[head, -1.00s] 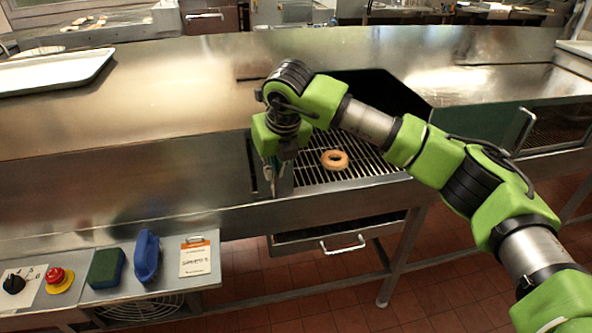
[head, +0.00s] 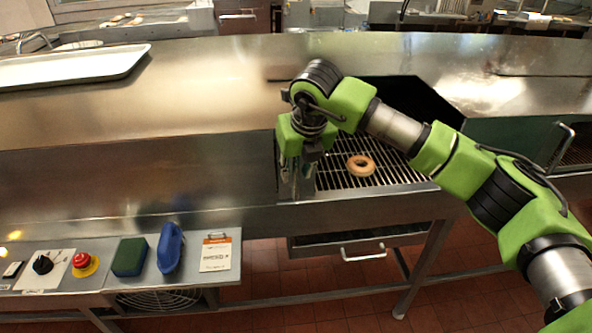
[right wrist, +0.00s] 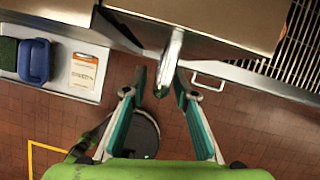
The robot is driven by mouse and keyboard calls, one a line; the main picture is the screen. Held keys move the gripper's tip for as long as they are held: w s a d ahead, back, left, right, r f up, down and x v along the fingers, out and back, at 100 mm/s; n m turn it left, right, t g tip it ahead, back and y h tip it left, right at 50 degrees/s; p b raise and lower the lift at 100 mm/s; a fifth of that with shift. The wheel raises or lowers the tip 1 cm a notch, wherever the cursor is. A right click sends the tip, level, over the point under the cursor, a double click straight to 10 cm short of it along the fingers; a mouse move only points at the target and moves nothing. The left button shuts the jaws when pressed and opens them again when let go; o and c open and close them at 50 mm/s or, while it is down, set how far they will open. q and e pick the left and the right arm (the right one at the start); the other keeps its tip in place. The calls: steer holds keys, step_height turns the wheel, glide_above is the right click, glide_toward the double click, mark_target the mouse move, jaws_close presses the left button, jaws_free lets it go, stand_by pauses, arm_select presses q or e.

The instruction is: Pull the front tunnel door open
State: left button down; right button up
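My right gripper (head: 298,178) points down at the left end of the grill opening, in front of the steel machine. The right wrist view shows its two teal fingers (right wrist: 161,84) apart, with a silver bar handle (right wrist: 171,55) between their tips. A gap shows left of the bar; the right finger is close to it, and contact is unclear. The handle joins a brownish steel panel (right wrist: 215,25), which appears to be the front tunnel door; the gripper and arm hide most of it in the head view. My left gripper is not in view.
A tan ring (head: 360,166) lies on the wire grill (head: 335,181) right of the gripper. Below is a drawer with a handle (head: 363,251). At left, a shelf holds a clipboard (head: 216,253), blue item (head: 170,248), green block (head: 129,257) and red button (head: 84,262). A tray (head: 75,67) lies above.

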steer(key=v, duration=1.1)
steer(key=shift+s+r, duration=0.2)
steer(key=shift+r, duration=0.15)
